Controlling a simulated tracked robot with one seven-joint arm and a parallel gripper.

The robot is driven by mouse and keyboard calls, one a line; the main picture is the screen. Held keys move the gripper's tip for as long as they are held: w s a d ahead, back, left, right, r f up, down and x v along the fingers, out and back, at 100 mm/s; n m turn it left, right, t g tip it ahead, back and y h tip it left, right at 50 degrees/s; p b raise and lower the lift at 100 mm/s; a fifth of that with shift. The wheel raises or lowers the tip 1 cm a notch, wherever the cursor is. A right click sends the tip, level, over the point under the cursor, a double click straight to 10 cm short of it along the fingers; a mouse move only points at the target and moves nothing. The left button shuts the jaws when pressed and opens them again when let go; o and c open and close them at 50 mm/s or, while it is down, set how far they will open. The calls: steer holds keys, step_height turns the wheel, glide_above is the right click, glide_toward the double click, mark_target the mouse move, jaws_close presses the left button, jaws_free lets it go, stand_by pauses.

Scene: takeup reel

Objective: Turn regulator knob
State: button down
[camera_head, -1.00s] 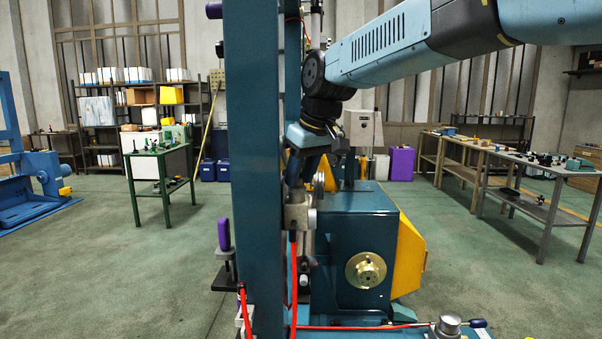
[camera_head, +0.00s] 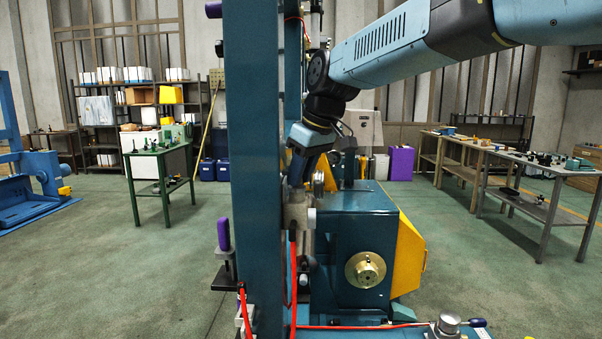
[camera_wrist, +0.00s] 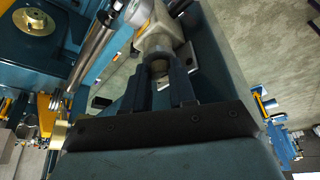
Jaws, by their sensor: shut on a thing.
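The knob itself is hidden there.
The teal upright (camera_head: 255,150) stands close on the left of my gripper. A teal housing with a brass flange (camera_head: 365,270) and a yellow guard (camera_head: 408,255) stands to the right. A purple-handled clamp (camera_head: 223,235) is left of the upright. Open floor lies further left.

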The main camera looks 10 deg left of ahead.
steer(key=n, duration=0.2)
steer(key=n+g, duration=0.1)
steer(key=n, duration=0.1)
steer(key=n+g+y, duration=0.1)
steer(key=shift+w+d+n, duration=0.1)
steer(key=shift+w+n, duration=0.25)
steer(key=shift+n, duration=0.05)
stand_by(0.4)
steer(key=c, duration=1.2)
jaws_free()
steer(key=shift+r, duration=0.1)
steer(key=v, duration=1.3)
steer(key=shift+r, duration=0.25)
steer(key=shift+d, duration=0.15)
